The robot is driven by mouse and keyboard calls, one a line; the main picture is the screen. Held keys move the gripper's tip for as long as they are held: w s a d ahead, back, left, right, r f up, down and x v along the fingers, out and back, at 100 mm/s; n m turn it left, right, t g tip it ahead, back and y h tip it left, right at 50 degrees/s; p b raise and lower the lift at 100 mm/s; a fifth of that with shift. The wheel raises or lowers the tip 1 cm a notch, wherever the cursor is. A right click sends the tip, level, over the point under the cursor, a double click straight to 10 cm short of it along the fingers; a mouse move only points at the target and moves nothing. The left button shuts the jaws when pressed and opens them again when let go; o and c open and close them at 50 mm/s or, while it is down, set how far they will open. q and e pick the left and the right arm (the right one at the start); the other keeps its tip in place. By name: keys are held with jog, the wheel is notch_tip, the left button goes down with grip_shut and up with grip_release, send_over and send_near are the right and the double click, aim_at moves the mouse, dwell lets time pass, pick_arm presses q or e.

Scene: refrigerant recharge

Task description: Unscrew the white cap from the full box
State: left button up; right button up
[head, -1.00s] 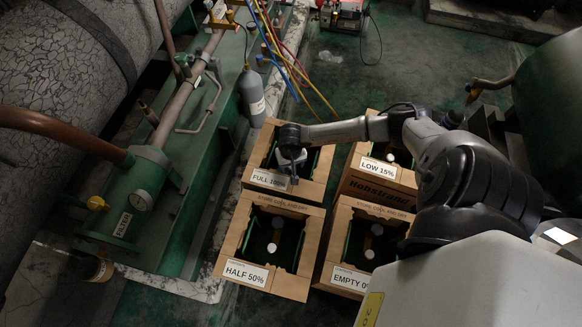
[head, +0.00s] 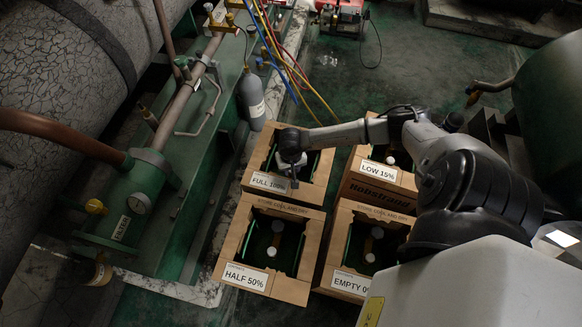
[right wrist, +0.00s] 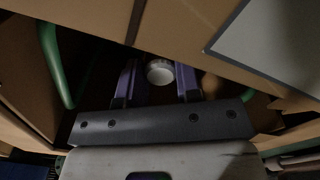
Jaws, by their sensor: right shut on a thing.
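The full box (head: 310,192) is an open cardboard box with a "FULL 100%" label, left of the middle of the head view. My right gripper (head: 293,180) reaches down into its opening and hides most of what is inside. In the right wrist view, the round white cap (right wrist: 160,72) sits between the two purple-grey fingers of the right gripper (right wrist: 157,80), which are shut on it. A green curved bar (right wrist: 55,65) shows to its left inside the box. My left gripper is not in view.
The "LOW 15%" box (head: 376,192) stands to the right. The "HALF 50%" box (head: 228,252) and the "EMPTY" box (head: 335,262) stand in front. A grey cylinder (head: 252,97) with hoses and green pipework lie to the left. Open floor is behind.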

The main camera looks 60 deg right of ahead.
jog(key=shift+c, duration=0.4)
jog(key=shift+f+n+b, duration=0.1)
jog(key=shift+n+b, duration=0.5)
jog(key=shift+n, duration=0.1)
jog(key=shift+n+b, duration=0.5)
jog(key=shift+n, duration=0.6)
